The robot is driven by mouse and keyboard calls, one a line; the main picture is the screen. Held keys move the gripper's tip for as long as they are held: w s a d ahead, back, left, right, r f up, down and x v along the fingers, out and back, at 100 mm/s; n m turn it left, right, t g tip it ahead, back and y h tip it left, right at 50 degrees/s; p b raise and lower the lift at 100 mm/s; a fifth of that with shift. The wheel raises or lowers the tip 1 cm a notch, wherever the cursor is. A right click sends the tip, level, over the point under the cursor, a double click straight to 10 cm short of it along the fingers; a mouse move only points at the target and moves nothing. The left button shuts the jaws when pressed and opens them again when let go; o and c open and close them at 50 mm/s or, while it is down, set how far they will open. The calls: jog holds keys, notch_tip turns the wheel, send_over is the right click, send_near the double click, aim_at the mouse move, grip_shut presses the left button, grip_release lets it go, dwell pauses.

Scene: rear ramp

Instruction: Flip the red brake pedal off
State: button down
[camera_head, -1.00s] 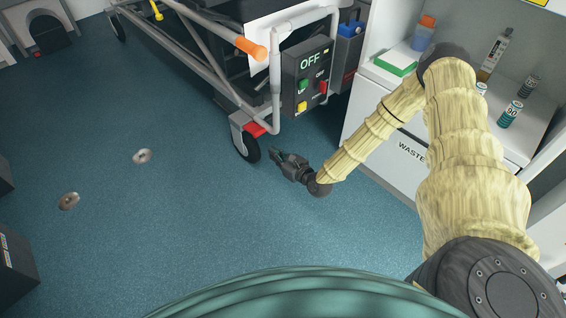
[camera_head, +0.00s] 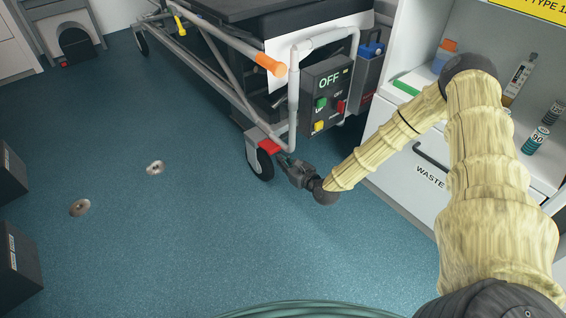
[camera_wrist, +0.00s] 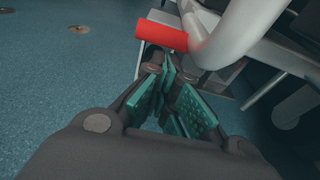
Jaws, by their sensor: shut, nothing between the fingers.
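The red brake pedal (camera_head: 269,147) sits on the caster at the near corner of the stretcher, above the black wheel (camera_head: 262,164). In the wrist view the red pedal (camera_wrist: 161,34) sticks out to the left of a grey tube, just beyond the fingertips. My gripper (camera_head: 284,160) is low near the floor, right beside the caster on its right. In the wrist view my gripper (camera_wrist: 170,75) has its teal-padded fingers together and empty, pointing at the area below the pedal. I cannot tell whether the fingertips touch the pedal or caster.
The stretcher frame (camera_head: 226,37) with an orange-ended handle (camera_head: 271,64) rises above. A control box (camera_head: 326,92) reading OFF hangs over the caster. A white cabinet (camera_head: 400,150) marked WASTE stands at right. The blue floor (camera_head: 150,230) to the left is open, with two round metal fittings.

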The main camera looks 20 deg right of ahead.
jog(key=shift+r, duration=0.1)
jog(key=shift+w+r+g+h+p, duration=0.1)
jog(key=shift+r+g+h+p, duration=0.2)
jog(key=shift+r+g+p, duration=1.25)
jog(key=shift+w+f+t+p, duration=0.1)
jog(key=shift+f+t+p, duration=0.4)
jog(key=shift+f+t, duration=0.05)
